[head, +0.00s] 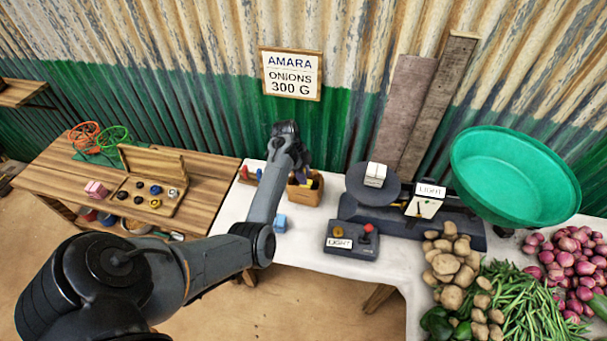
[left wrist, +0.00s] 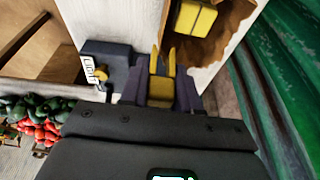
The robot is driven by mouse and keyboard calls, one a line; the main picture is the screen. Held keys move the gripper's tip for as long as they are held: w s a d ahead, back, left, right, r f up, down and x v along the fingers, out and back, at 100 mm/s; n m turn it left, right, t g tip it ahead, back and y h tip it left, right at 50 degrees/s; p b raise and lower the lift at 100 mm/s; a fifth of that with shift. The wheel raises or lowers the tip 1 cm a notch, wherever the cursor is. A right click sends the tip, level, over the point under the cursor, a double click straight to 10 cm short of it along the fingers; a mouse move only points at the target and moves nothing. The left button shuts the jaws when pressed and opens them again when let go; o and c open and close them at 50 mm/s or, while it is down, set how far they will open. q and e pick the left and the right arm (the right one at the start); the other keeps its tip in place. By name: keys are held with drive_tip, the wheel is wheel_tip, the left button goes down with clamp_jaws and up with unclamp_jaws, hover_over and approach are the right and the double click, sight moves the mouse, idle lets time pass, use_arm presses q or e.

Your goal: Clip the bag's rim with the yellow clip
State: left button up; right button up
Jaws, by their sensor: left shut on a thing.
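The yellow clip (left wrist: 161,88) is between the dark fingers of my left gripper (left wrist: 160,92), which is shut on it. Its two prongs point away from the gripper, toward the brown bag (left wrist: 226,50). The bag's opening shows a ragged rim and a yellow block inside. The prongs look apart from the rim, beside it. In the head view my left gripper (head: 303,175) hangs at the small brown bag (head: 307,196) on the white table; my arm hides part of it. The clip cannot be made out clearly there. My right gripper is out of view.
A grey button box (head: 351,240) and a scale (head: 372,186) with a white block stand right of the bag. A green basin (head: 512,180), potatoes (head: 452,262) and onions (head: 570,262) fill the right. A wooden bench (head: 60,172) stands left.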

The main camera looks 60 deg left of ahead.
use_arm(q)
drive_tip(key=shift+f+b, duration=1.1)
drive_tip(key=shift+f, duration=0.15)
drive_tip(key=shift+f+b, duration=0.9)
drive_tip(key=shift+f, duration=1.3)
drive_tip(key=o, duration=1.1)
drive_tip(key=shift+s+a+r, duration=0.1)
drive_tip(key=shift+a+r, duration=0.05)
drive_tip(key=shift+r, duration=0.4)
drive_tip(key=p+v, duration=0.1)
drive_tip(key=v, duration=0.8)
drive_tip(key=shift+a+r, duration=0.1)
drive_tip(key=shift+r, duration=0.2)
drive_tip(key=shift+p, duration=0.3)
